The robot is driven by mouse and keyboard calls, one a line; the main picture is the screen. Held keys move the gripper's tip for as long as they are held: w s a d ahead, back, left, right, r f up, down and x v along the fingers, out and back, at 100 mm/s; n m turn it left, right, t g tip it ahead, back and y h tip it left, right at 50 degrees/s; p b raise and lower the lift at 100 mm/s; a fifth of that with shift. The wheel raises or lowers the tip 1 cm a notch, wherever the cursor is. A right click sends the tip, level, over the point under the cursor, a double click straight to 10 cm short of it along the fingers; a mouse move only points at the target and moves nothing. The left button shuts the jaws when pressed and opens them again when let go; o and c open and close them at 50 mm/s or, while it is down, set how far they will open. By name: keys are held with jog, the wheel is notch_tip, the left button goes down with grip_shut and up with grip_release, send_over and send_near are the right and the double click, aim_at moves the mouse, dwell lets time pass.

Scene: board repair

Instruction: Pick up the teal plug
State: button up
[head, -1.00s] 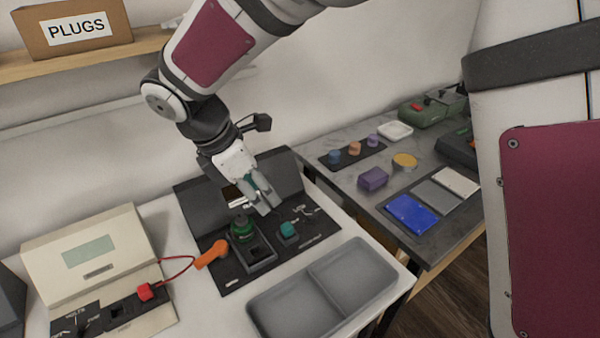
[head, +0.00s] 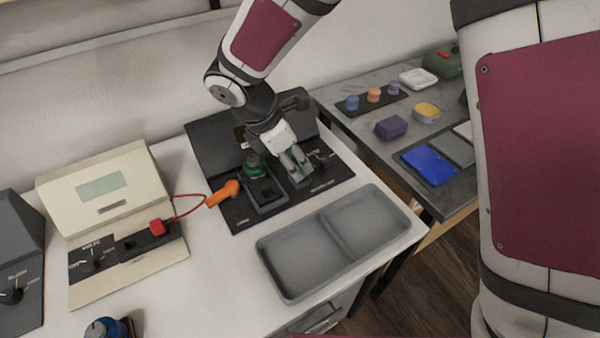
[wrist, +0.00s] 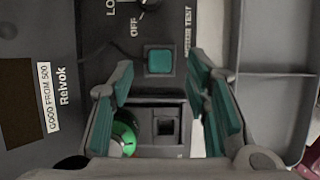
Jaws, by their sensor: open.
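The teal plug (wrist: 159,61) shows in the wrist view as a square teal top on a dark panel, just beyond and between my fingertips. My gripper (wrist: 161,72) is open, with one finger on each side of the plug's line and nothing held between them. In the head view my gripper (head: 298,174) points down over the right part of the dark device, and it hides the plug. I cannot tell how much height is left between fingertips and plug.
A green round part (head: 254,166) sits beside an empty square socket (wrist: 166,127) left of my gripper. A grey two-part tray (head: 288,287) stands in front. The dark device's lid (head: 212,143) rises behind.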

aim_at(298, 166)
jog(key=x, duration=0.3)
grip_shut()
jog(key=shift+r, duration=0.1)
jog(key=shift+r, duration=0.45)
jog(key=r, duration=0.2)
jog(key=shift+s+d+r+p, duration=0.15)
jog(key=shift+s+r+p, duration=0.15)
jog(key=shift+r, duration=0.1)
jog(key=s+d+r+p, duration=0.1)
jog(key=s+d, duration=0.3)
jog(key=s, duration=1)
jog(key=shift+s, duration=0.35)
jog(key=shift+d+r, duration=0.15)
jog(key=shift+r, duration=0.15)
jog(key=shift+r+p, duration=0.4)
jog(key=shift+p, duration=0.3)
